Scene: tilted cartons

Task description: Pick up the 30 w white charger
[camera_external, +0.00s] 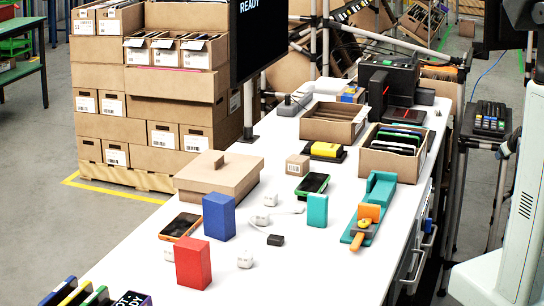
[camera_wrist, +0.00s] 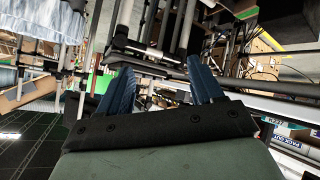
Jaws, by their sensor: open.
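Several small white chargers lie on the white table in the external view: one near the middle (camera_external: 271,199), one beside a white cable (camera_external: 260,217), one near the front (camera_external: 245,258), and one partly hidden behind the red box (camera_external: 168,253). Their wattage markings are too small to read, so I cannot tell which is the 30 w one. My gripper (camera_wrist: 160,64) shows in the wrist view with two blue fingers apart and nothing between them. It points away from the table objects, and no charger shows in the wrist view.
A red box (camera_external: 193,264), a blue box (camera_external: 219,217), an orange-edged phone (camera_external: 180,226), a small black block (camera_external: 275,240) and a teal box (camera_external: 317,210) stand around the chargers. A teal-orange tool (camera_external: 365,222) lies right. Cardboard boxes (camera_external: 218,178) stand farther back. Front-right tabletop is clear.

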